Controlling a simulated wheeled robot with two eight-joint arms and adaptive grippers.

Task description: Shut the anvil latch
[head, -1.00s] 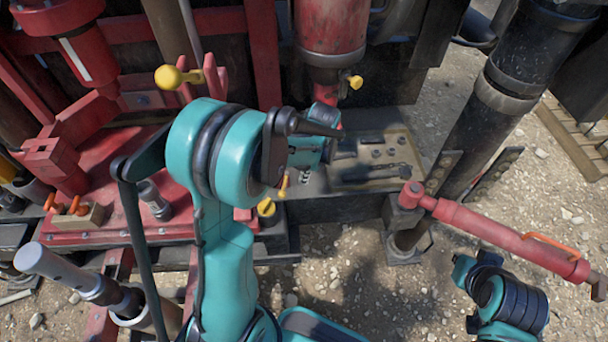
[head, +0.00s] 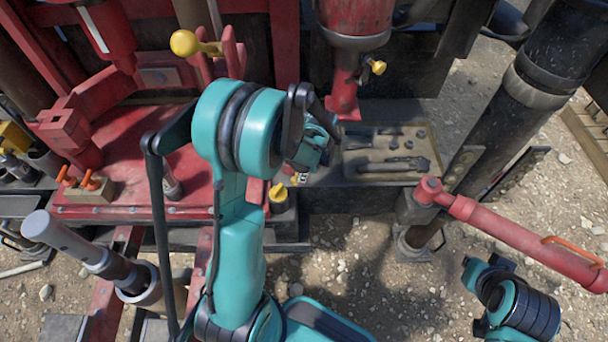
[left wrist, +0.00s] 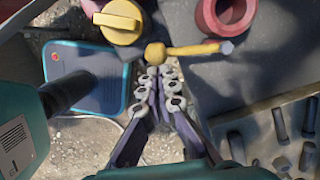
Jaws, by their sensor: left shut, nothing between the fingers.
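A small yellow lever with a ball end (left wrist: 190,50) lies just beyond my left fingertips in the left wrist view. It looks like the anvil latch, but I cannot be certain. My left gripper (left wrist: 158,76) is shut and empty, its fingers together and tips close to the ball; I cannot tell whether they touch. In the head view my left gripper (head: 303,178) is mostly hidden behind its own wrist, at the dark bench edge. My right gripper is out of view; only part of my right arm shows at bottom right.
A round yellow cap (head: 278,193) stands beside the left gripper. A tool tray (head: 405,179) lies to its right. A red cylinder with an orange handle (head: 520,235) crosses the right side. A larger yellow ball lever (head: 186,43) stands behind. Gravel ground is open in front.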

